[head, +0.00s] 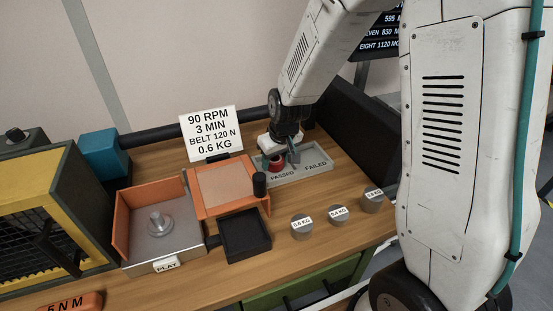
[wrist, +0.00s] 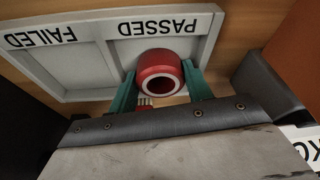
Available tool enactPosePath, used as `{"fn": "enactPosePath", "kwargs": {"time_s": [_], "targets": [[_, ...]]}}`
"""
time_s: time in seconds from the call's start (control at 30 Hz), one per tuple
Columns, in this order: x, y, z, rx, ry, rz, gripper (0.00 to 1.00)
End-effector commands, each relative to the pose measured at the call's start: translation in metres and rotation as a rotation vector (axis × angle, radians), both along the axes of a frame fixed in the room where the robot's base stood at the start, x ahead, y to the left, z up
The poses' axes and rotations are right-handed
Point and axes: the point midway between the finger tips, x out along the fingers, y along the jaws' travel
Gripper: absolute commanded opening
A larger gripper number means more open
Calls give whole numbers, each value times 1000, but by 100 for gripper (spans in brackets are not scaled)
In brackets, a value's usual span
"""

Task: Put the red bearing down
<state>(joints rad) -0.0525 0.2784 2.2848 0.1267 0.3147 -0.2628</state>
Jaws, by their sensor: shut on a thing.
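The red bearing (wrist: 160,75) is a thick ring with a pale inner rim. My gripper (wrist: 158,85) is shut on it, with a teal finger on each side. In the wrist view the bearing is over the edge of the PASSED side of the grey tray (wrist: 95,62). I cannot tell whether it touches the tray floor. In the head view the red bearing (head: 277,165) shows below my gripper (head: 279,158) at the PASSED side of the tray (head: 318,168). The FAILED side looks empty.
Several grey weights stand in front of the tray, including the 0.4 KG one (head: 338,214). An orange-framed fixture (head: 228,188) with a black knob (head: 259,183) is left of the tray. A sign (head: 211,133) stands behind. A black tray (head: 245,235) sits in front.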

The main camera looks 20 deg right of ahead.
Motion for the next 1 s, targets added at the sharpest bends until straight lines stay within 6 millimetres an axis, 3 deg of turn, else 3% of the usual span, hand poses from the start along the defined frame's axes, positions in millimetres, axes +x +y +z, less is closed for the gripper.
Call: {"fn": "enactPosePath", "kwargs": {"time_s": [0.37,0.4,0.43,0.77,1.0], "targets": [[0,-2,-6,0,-1,-4,22],[0,-2,-6,0,-1,-4,55],[0,-2,-6,0,-2,-4,59],[1,-2,-3,0,-3,-3,59],[-7,-4,33,1,-8,-4,59]]}}
